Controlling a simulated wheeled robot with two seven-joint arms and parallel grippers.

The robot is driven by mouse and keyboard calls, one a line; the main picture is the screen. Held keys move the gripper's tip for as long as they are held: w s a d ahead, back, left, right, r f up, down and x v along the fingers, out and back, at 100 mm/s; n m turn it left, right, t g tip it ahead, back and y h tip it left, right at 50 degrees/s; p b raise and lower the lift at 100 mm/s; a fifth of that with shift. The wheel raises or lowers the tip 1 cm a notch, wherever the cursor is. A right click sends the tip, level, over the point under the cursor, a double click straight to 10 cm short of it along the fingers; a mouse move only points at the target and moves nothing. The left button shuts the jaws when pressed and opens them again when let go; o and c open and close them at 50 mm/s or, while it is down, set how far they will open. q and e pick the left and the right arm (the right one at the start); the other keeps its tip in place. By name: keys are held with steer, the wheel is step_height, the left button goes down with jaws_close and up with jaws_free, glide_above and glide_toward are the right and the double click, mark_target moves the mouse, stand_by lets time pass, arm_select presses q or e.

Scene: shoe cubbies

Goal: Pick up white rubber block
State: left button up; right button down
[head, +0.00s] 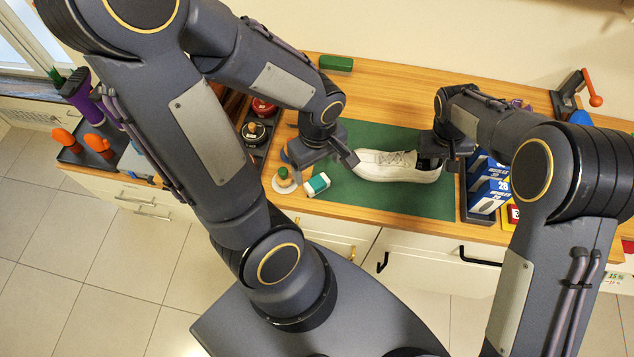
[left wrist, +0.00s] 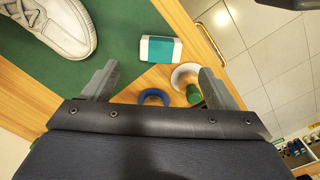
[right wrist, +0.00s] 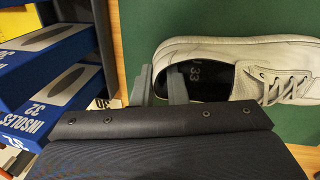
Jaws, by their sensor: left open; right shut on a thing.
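My right gripper (right wrist: 160,84) is shut on the heel collar of the off-white shoe (head: 397,166), which rests on the mat. In the head view my right gripper (head: 440,163) partly hides the heel.
A round white item with a green top (head: 284,181) stands left of the block, and a blue ring (left wrist: 154,97) lies nearby. Blue insole boxes (head: 490,188) stand right of the mat (head: 345,190). A green block (head: 336,63) lies at the back.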

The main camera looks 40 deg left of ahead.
mark_target(317, 182)
arm_select(q)
steer(key=shift+f, duration=3.4)
steer(key=shift+c, duration=0.3)
steer(key=c, duration=1.1)
steer(key=shift+r, duration=0.1)
step_height(317, 182, up, 10)
steer(key=shift+f, duration=0.1)
